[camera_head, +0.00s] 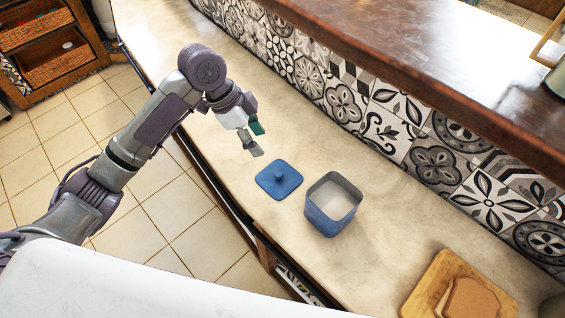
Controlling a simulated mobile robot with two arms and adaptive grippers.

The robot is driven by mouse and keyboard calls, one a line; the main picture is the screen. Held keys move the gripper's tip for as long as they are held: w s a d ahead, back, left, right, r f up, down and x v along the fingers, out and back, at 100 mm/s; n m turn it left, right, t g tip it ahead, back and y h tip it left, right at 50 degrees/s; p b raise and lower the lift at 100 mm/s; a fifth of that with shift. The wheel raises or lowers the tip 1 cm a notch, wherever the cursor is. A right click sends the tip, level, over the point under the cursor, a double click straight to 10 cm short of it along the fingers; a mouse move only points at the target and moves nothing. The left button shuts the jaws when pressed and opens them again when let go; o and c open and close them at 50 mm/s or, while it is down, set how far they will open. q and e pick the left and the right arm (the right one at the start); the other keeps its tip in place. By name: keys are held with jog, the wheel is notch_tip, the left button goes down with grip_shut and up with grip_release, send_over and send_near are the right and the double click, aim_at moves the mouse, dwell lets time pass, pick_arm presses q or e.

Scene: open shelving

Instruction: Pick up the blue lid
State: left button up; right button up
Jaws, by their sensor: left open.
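The blue lid (279,180) lies flat on the counter, with its round knob facing up. A blue square container (331,205) stands open to the right of the lid, and its inside looks pale. My left gripper (256,141) is open and empty, a little above and behind the lid in the picture, and apart from it. My right gripper is not in view.
The pale counter (370,262) runs diagonally, with a patterned tile wall (390,125) and a dark wooden ledge (410,55) behind it. A wooden board (428,291) with bread (470,299) lies at the lower right. Wicker drawers (50,65) stand at the upper left.

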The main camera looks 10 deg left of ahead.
pick_arm(q)
jog(key=p, duration=0.1)
send_over(278, 174)
jog(key=a, duration=0.2)
notch_tip(278, 174, down, 7)
jog(key=shift+w, duration=0.1)
jog(key=shift+w+f, duration=0.1)
jog(key=shift+f, duration=0.15)
jog(key=x, duration=0.1)
jog(key=p+x, duration=0.1)
jog(key=x, duration=0.2)
jog(key=shift+s+f+p, duration=0.15)
jog(key=shift+s+p, duration=0.2)
jog(key=shift+s, duration=0.05)
jog(key=shift+w+d+f, duration=0.1)
jog(key=shift+d+f, duration=0.05)
jog(key=shift+f, duration=0.2)
grip_shut()
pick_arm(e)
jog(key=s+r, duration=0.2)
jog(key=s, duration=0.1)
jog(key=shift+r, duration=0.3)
